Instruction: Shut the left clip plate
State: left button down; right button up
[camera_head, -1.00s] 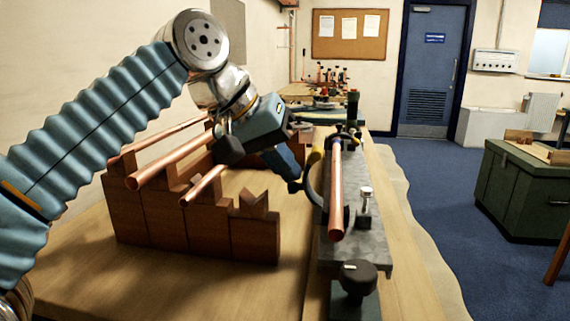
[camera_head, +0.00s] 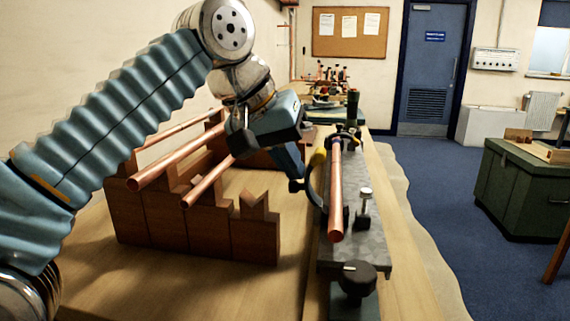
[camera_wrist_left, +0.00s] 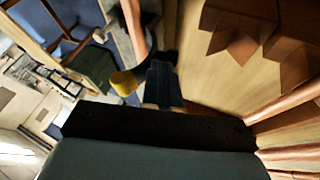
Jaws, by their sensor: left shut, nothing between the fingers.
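My left gripper (camera_head: 296,182) is shut and empty, its blue fingers pointing down just left of the metal fixture (camera_head: 372,240). A copper pipe (camera_head: 336,205) lies lengthwise along the fixture. A dark curved piece (camera_head: 315,184) with a yellow end (camera_head: 317,158) stands at the fixture's left side, beside my fingertips; it may be the left clip plate, and it looks raised beside the pipe. I cannot tell whether my fingers touch it. In the left wrist view the yellow end (camera_wrist_left: 123,83) is next to my shut fingers (camera_wrist_left: 163,82), near the pipe (camera_wrist_left: 133,25). My right gripper is out of view.
A wooden rack (camera_head: 190,230) holding several copper pipes stands on the bench left of the fixture, under my arm. A black knob (camera_head: 357,278) sits at the fixture's near end, a small metal post (camera_head: 366,200) at its right. Bare bench lies between rack and fixture.

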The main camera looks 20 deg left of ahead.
aim_at(365, 189)
pick_arm(q)
jog(key=shift+w+d+r, duration=0.15)
jog(key=shift+d+r, duration=0.1)
jog(key=shift+d, duration=0.25)
jog(key=shift+w+d+r, duration=0.1)
jog(key=shift+d+r, duration=0.1)
jog(key=shift+d, duration=0.25)
jog(key=shift+w+d+r, duration=0.1)
jog(key=shift+w+d, duration=0.1)
jog(key=shift+d, duration=0.65)
jog(key=shift+w+d, duration=0.2)
jog(key=shift+d, duration=0.6)
jog(key=shift+w+d+f, duration=0.15)
jog(key=shift+w+d, duration=0.05)
jog(key=shift+d, duration=0.4)
jog(key=shift+w+d+f, duration=0.15)
jog(key=shift+d, duration=0.4)
jog(key=shift+w+d+f, duration=0.15)
jog(key=shift+d+f, duration=0.15)
jog(key=shift+d, duration=0.2)
jog(key=shift+w+d+f, duration=0.1)
jog(key=shift+d+f, duration=0.2)
jog(key=shift+d, duration=0.2)
